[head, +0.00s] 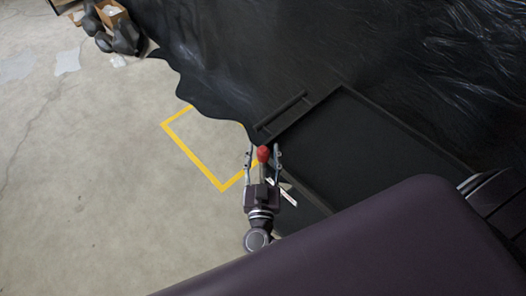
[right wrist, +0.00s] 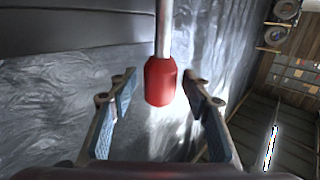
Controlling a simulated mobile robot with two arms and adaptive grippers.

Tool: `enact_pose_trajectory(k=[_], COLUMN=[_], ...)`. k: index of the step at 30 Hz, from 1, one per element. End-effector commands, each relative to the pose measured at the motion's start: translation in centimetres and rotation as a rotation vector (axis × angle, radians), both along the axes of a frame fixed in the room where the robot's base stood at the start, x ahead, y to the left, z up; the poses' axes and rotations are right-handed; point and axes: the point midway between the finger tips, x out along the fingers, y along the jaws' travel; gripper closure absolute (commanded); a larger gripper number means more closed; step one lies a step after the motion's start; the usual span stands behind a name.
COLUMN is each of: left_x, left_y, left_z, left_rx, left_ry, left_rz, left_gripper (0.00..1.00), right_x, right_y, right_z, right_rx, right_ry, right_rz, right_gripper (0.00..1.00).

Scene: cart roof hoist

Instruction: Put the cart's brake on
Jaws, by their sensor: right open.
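The cart (head: 352,150) is a black tray-like body with a raised rim, on the right in the head view. Its brake lever has a red knob (head: 263,153) on a metal rod; in the right wrist view the red knob (right wrist: 160,82) hangs from the silver rod (right wrist: 164,28). My right gripper (head: 263,150) is open, with one finger on each side of the red knob. In the right wrist view the fingers (right wrist: 158,98) stand apart from the knob, with gaps on both sides. My left gripper is not in view.
A yellow floor marking (head: 205,168) lies left of the cart. Black plastic sheeting (head: 235,55) covers the area behind it. A cardboard box (head: 112,14) and dark objects lie at the far upper left. The concrete floor (head: 90,190) on the left is clear.

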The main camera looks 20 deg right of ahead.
Motion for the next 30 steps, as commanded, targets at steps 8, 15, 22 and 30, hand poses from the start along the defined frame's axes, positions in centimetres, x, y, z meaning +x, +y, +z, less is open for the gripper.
enact_pose_trajectory(k=[8, 15, 22, 30], left_x=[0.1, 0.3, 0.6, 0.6], left_y=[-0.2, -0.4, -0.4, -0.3], left_z=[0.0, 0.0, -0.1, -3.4], left_rx=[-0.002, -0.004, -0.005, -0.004], left_ry=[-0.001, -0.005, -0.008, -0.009], left_rz=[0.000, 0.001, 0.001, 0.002], left_gripper=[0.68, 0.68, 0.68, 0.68], right_x=[0.0, 0.0, -0.1, -2.3], right_y=[0.0, 0.0, 0.0, -0.8], right_z=[0.0, 0.0, -0.1, -1.2], right_rx=[0.000, 0.000, 0.000, 0.050], right_ry=[0.000, 0.000, -0.002, -0.139], right_rz=[0.001, 0.000, 0.000, -0.002], right_gripper=[0.74, 1.00, 1.00, 1.00])
